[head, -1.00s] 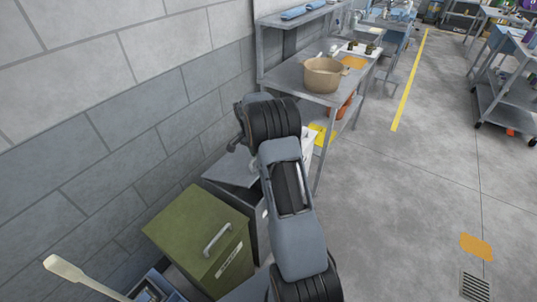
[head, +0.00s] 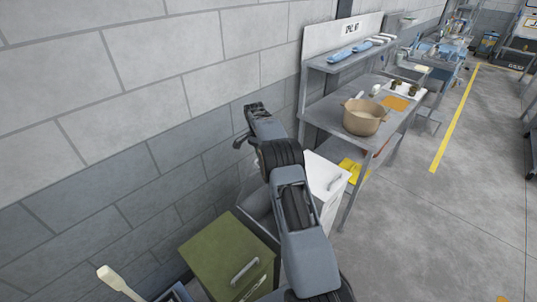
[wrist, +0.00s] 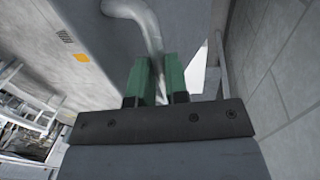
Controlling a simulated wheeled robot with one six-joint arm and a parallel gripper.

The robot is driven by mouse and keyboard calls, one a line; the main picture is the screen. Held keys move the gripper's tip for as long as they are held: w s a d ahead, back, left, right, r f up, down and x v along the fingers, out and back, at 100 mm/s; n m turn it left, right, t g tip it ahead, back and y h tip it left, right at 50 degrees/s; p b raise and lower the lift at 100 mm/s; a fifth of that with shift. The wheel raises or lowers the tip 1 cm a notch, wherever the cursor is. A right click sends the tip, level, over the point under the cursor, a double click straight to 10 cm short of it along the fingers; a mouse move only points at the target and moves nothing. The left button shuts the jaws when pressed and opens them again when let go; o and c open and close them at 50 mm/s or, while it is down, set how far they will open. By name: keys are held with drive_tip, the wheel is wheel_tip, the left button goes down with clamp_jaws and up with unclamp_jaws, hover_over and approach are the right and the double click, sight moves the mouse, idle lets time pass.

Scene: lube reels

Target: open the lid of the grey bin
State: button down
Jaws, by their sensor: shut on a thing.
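The grey bin (head: 262,214) stands against the wall between a green bin and a white bin, partly hidden behind my arm. Its top looks open, with the lid swung up toward the wall. In the wrist view the grey lid (wrist: 95,35) fills the upper left, with its curved metal handle (wrist: 127,8). My gripper (wrist: 157,78) has its green fingers on either side of the handle and is shut on it. In the head view my arm mostly hides the lid, and the fingers are not clear.
The green bin (head: 222,252) is closed, in front of the grey one. The white bin (head: 325,180) stands beyond it. A metal table (head: 345,93) with a tan pot (head: 364,118) is further right. A pale handle-like tool (head: 118,282) sticks up at lower left. Floor at right is clear.

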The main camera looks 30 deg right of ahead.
drive_tip(key=shift+w+a+f+p, duration=0.4)
drive_tip(key=shift+w+a+f, duration=0.05)
drive_tip(key=shift+w, duration=0.15)
drive_tip(key=c, duration=1.5)
unclamp_jaws()
drive_tip(key=shift+o, duration=0.6)
drive_tip(key=shift+w+f, duration=0.2)
drive_tip(key=shift+w, duration=0.05)
drive_tip(key=shift+o, duration=0.9)
drive_tip(key=shift+w+r, duration=0.1)
drive_tip(key=shift+o, duration=0.4)
drive_tip(key=shift+s+d+r, duration=0.2)
wheel_tip(320, 180, up, 7)
drive_tip(key=w, duration=0.1)
drive_tip(key=shift+w+a+r, duration=0.2)
drive_tip(key=shift+w+a, duration=0.05)
